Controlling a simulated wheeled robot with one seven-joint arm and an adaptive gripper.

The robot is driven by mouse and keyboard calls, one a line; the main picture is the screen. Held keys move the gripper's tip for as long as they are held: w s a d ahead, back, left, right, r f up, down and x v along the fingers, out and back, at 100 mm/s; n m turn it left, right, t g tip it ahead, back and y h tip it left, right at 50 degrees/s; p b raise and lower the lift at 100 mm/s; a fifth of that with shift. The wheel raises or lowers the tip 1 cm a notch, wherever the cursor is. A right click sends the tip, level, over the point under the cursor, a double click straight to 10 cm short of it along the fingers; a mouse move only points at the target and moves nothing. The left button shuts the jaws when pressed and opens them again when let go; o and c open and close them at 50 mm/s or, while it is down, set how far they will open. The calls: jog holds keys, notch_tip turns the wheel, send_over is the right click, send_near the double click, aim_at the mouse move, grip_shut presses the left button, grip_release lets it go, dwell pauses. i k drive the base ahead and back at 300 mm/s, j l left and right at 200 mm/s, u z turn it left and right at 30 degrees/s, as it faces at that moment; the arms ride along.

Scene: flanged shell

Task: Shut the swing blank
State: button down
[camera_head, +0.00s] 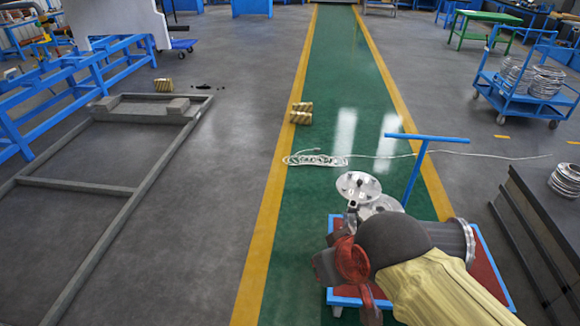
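The swing blank appears to be the round silver disc (358,186) with several small holes, tilted with its face up at the far end of a low cart. Behind and below it, a silver flange (382,203) of the metal shell shows in part. The shell's other flanged end (462,238) shows at the right, past my arm. My arm covers most of the shell between. My gripper (351,212) seems to be the small grey and dark end just below the disc. Whether its fingers touch the disc or are open or shut is too small to tell.
The cart has a red top (485,275), blue edges and a blue T-shaped handle (425,138). A white rope (318,159) lies across the green lane beyond. A dark stack of plates (535,225) stands at the right. A grey frame (110,188) lies on the left floor.

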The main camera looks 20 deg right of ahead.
aim_at(358, 185)
jog(key=i+j+u, duration=0.45)
jog(key=u, duration=0.25)
jog(key=i+j+u, duration=0.1)
jog(key=i+u, duration=0.2)
jog(key=i+z, duration=0.25)
jog(key=i+j+z, duration=0.25)
jog(key=i, duration=0.2)
jog(key=i+l+z, duration=0.1)
jog(key=z, duration=0.3)
jog(key=i+z, duration=0.25)
jog(key=z, duration=0.2)
jog(key=i+z, duration=0.2)
jog(key=z, duration=0.2)
jog(key=i+z, duration=0.2)
jog(key=z, duration=0.2)
jog(key=i+l+z, duration=0.2)
jog(key=i, duration=0.25)
jog(key=i+l+z, duration=0.2)
jog(key=i, duration=0.3)
